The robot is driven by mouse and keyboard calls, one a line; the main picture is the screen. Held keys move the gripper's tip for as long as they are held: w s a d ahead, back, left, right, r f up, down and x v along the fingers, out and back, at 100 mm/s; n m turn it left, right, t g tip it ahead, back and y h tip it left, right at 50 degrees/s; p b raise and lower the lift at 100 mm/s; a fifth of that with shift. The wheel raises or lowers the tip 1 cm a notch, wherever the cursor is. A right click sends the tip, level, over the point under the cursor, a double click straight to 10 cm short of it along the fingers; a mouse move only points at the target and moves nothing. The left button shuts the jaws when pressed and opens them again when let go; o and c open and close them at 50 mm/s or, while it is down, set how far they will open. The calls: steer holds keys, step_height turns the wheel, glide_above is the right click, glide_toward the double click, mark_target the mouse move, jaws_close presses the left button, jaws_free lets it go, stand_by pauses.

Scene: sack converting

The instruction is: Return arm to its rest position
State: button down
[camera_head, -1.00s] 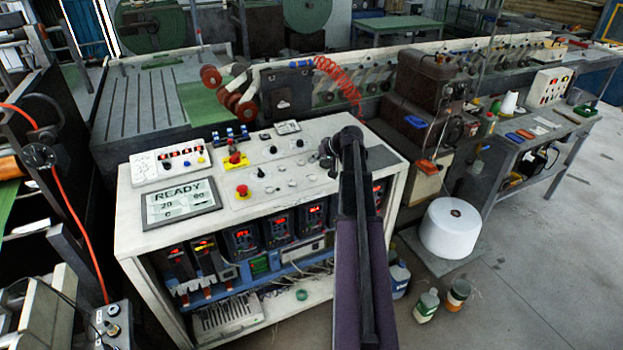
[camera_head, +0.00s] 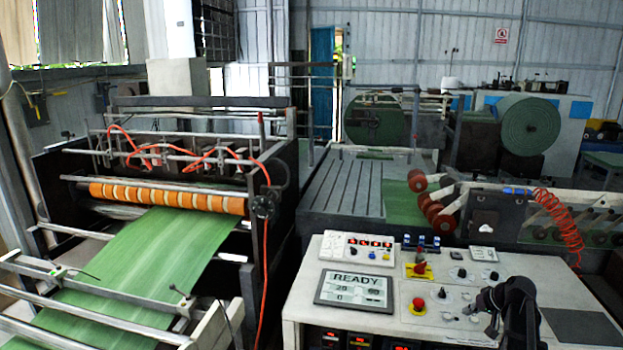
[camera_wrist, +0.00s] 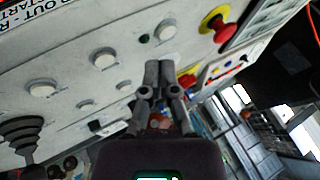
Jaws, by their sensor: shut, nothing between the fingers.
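My gripper (camera_head: 494,302) shows dark at the lower right of the head view, above the right part of the white control cabinet top (camera_head: 300,290). In the wrist view my gripper (camera_wrist: 158,66) has its two fingers together, with nothing between them. The fingertips point toward the panel face (camera_wrist: 75,60), which has white round buttons (camera_wrist: 104,59) and a red mushroom button on a yellow base (camera_wrist: 222,30). I cannot tell the exact gap between fingertips and panel. Most of my arm is out of the head view.
The cabinet carries a READY display (camera_head: 355,290), a small button box (camera_head: 358,248), a red stop button (camera_head: 418,304) and a red-yellow switch (camera_head: 420,266). A coiled red hose (camera_head: 562,225) lies behind at right. A machine with green web (camera_head: 150,262) stands at left.

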steer(key=s+a+f+n+g+h, duration=0.1)
steer(key=s+a, duration=0.4)
steer(key=a, duration=0.5)
steer(key=s+a+f+n+g+h, duration=0.1)
steer(key=s+a+g, duration=0.2)
steer(key=s+a, duration=0.3)
steer(key=s+a+f+n+g+h, duration=0.1)
steer(key=s+a, duration=0.4)
steer(key=a, duration=1)
steer(key=shift+s+a+f+g+h, duration=0.2)
steer(key=shift+f+g+h, duration=0.15)
steer(key=shift+g, duration=0.25)
steer(key=shift+w, duration=0.1)
